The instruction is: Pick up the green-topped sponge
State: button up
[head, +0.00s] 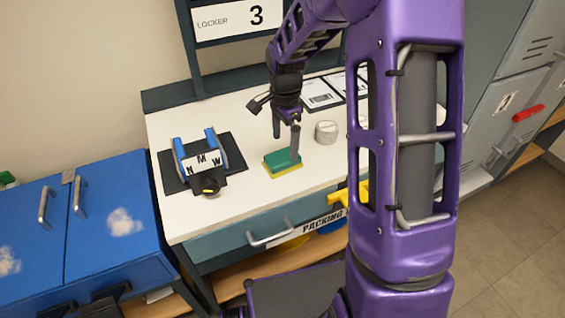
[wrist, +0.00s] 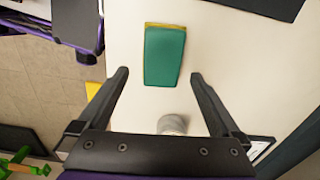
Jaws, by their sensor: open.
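The green-topped sponge (head: 283,163) lies flat on the white table, its yellow underside showing along the front edge. In the wrist view the sponge (wrist: 164,56) is ahead of my fingers, roughly in line with the space between them, with nothing held. My gripper (head: 286,145) points down over the table at the sponge. In the head view one finger overlaps the sponge's right part; I cannot tell whether it touches. My gripper (wrist: 160,75) is open, with both fingers apart in the wrist view.
A grey round container (head: 326,132) stands right of the sponge. A blue-sided holder with lettered labels (head: 203,163) sits on a dark mat (head: 170,177) to the left. Papers (head: 318,94) lie behind. A yellow object (head: 345,193) is at the table's front edge.

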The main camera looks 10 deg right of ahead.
aim_at(282, 156)
jog(key=f, duration=0.6)
jog(key=shift+w+a+f+b, duration=0.1)
jog(key=shift+a+f+b, duration=0.1)
jog(key=shift+a+b, duration=0.15)
jog(key=shift+r, duration=0.1)
jog(key=c, duration=1.2)
